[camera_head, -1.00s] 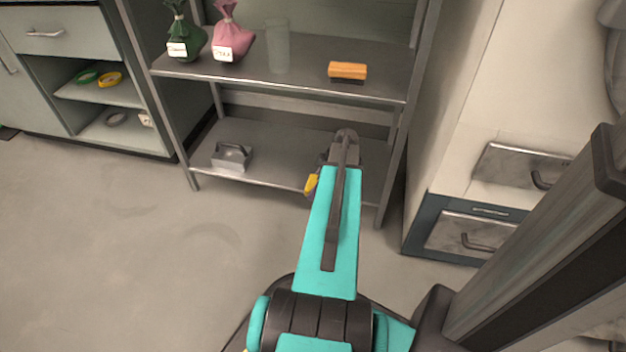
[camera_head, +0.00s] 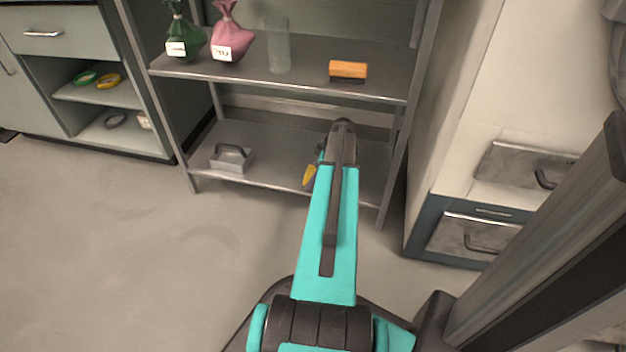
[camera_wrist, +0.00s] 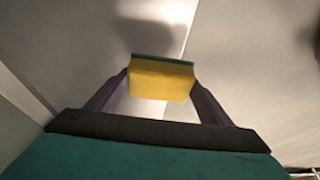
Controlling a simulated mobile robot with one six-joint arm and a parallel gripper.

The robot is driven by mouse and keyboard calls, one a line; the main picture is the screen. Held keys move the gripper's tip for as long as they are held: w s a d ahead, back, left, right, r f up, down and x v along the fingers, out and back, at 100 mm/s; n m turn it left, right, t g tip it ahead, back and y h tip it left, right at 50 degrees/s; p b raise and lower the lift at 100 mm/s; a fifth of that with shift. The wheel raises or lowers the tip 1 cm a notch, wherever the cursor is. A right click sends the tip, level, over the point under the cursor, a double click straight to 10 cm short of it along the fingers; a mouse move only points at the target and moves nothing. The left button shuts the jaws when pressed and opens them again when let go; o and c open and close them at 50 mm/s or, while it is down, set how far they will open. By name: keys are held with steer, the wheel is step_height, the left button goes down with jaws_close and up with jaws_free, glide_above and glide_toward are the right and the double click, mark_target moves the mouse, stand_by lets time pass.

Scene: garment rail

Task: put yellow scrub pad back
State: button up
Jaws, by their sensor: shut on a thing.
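The yellow scrub pad (camera_wrist: 161,81) is a yellow block with a green layer along its top edge in the wrist view. My gripper (camera_wrist: 161,84) is shut on it, one finger at each side. In the head view a yellow piece of the pad (camera_head: 309,176) shows left of my arm, in front of the lower shelf. The rest of the pad and most of my gripper are hidden behind my arm there. The metal shelf unit (camera_head: 222,72) stands ahead, with an upper and a lower shelf.
On the upper shelf are a green bag (camera_head: 184,38), a pink bag (camera_head: 231,40), a clear glass (camera_head: 278,46) and an orange-topped brush (camera_head: 348,69). A grey metal box with a handle (camera_head: 231,159) sits on the lower shelf's left. The lower shelf's middle looks bare.

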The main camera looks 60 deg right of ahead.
steer(key=shift+w+d+f, duration=0.1)
steer(key=shift+w+d, duration=0.25)
steer(key=shift+d, duration=0.1)
steer(key=shift+f+b, duration=1.35)
steer(key=shift+f, duration=0.4)
steer(key=o, duration=0.9)
steer(key=shift+f, duration=0.1)
steer(key=p+v, duration=0.5)
steer(key=v, duration=0.7)
steer(key=shift+w+p, duration=0.1)
steer(key=shift+p, duration=0.2)
